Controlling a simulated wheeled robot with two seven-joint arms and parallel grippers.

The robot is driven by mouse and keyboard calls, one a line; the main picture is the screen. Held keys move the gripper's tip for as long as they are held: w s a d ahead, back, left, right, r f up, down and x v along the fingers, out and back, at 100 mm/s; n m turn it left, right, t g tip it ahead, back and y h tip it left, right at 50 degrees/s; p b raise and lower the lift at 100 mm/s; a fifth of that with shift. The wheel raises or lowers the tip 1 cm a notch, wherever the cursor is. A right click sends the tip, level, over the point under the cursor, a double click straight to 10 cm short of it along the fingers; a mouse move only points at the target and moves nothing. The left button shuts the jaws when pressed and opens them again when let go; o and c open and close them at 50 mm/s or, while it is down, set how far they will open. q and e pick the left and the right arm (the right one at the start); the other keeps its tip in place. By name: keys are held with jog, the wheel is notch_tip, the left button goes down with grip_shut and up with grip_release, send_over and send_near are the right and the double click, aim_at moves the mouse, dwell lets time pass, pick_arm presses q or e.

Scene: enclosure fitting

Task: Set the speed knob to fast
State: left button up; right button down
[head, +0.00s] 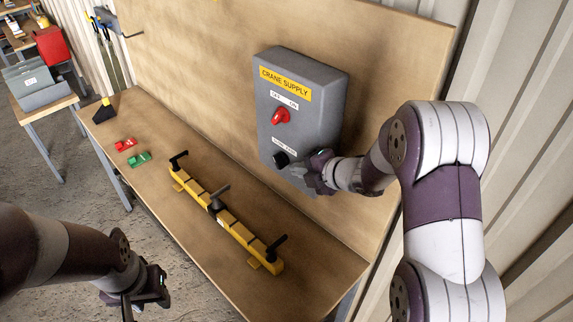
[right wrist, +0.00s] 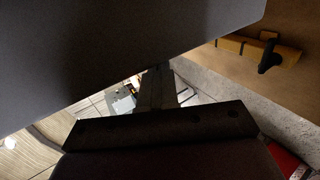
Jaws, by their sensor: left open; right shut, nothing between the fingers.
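The grey crane supply enclosure (head: 334,92) is mounted on the upright wooden board. It carries a red switch (head: 280,116) under OFF and ON labels. Below that, a black knob (head: 281,159) sits under a small white label too small to read. My right gripper (head: 304,174) is shut, close to the enclosure's lower front and just right of the black knob; I cannot tell whether they touch. In the right wrist view, the shut fingers (right wrist: 156,88) show beside a large dark grey surface. My left gripper (head: 145,300) is open and empty, low at the left in front of the bench.
A yellow bar with black handles (head: 226,212) lies on the bench (head: 190,128) below the enclosure. Red (head: 125,144) and green (head: 139,159) pieces lie at the bench's left. A side table with grey bins (head: 36,85) stands further left.

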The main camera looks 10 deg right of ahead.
aim_at(280, 167)
jog(key=p+x, duration=0.1)
jog(key=x, duration=0.3)
jog(key=shift+w, duration=0.2)
jog(key=shift+w+a+f+p, duration=0.3)
jog(key=shift+w+f, duration=0.1)
